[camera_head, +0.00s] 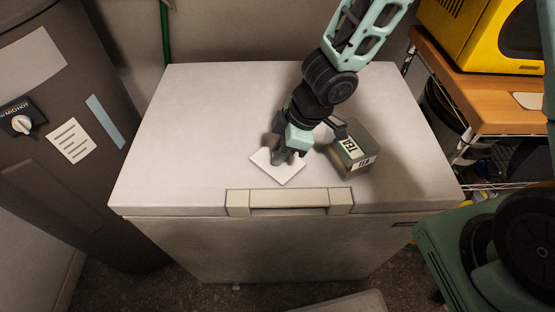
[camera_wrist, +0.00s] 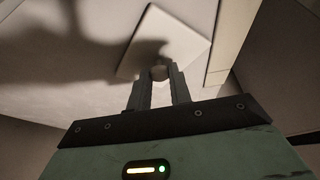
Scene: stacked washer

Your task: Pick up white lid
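The white lid (camera_head: 291,174) is a thin pale square with a small round knob, on or just above the top of the white chest; I cannot tell if there is a gap under it. In the wrist view the lid (camera_wrist: 180,44) shows beyond my fingertips. My gripper (camera_head: 279,160) points down over the lid's middle and hides part of it. In the wrist view my gripper (camera_wrist: 160,75) has its fingers a short way apart, with the knob filling the space between the tips. It looks shut on the knob.
A dark box (camera_head: 351,158) labelled "TEA" stands just right of my gripper on the white chest (camera_head: 190,130). The chest's left side is clear. A brown cylinder (camera_head: 70,120) stands at left. A wooden shelf (camera_head: 480,90) with a yellow appliance (camera_head: 480,35) is at right.

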